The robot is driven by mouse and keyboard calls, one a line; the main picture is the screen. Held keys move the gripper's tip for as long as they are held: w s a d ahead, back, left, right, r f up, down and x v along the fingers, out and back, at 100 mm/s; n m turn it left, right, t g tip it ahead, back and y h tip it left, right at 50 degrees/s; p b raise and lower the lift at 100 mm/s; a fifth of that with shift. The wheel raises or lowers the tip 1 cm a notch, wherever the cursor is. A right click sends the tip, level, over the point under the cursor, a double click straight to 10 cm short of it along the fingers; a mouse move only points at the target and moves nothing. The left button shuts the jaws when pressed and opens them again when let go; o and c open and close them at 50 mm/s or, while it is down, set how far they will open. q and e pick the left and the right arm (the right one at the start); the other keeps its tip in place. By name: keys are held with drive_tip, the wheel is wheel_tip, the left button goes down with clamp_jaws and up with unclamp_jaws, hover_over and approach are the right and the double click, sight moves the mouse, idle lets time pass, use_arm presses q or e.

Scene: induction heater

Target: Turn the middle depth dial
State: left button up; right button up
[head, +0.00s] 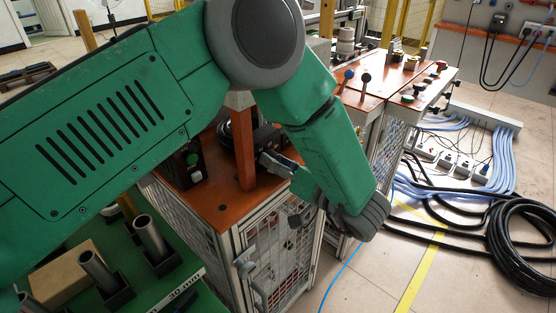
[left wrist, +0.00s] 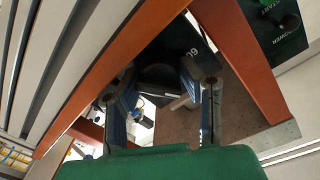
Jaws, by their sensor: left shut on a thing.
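The middle depth dial (left wrist: 158,76) is a dark round knob on a black panel with a white number beside it, in the left wrist view. The two fingers of my left gripper (left wrist: 160,92) stand on either side of it, shut on it. In the head view my left gripper (head: 277,165) reaches the black unit (head: 266,137) on the orange-topped cabinet from the right. There the gripper and arm hide the dial. My right gripper is not in view.
An orange post (head: 245,150) stands close to the left of my left gripper. Orange-topped benches with levers (head: 364,82) and buttons stand behind. A green table (head: 185,290) with metal tubes is at lower left. Black cable coils (head: 525,235) lie on the floor at right.

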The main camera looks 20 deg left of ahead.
use_arm(q)
drive_tip(key=o, duration=0.7)
drive_tip(key=shift+w+a, duration=0.1)
drive_tip(key=o, duration=0.4)
drive_tip(key=shift+w, duration=0.1)
drive_tip(key=shift+o, duration=0.2)
drive_tip(key=shift+a+f, duration=0.15)
drive_tip(key=v, duration=0.7)
drive_tip(key=shift+c, duration=0.2)
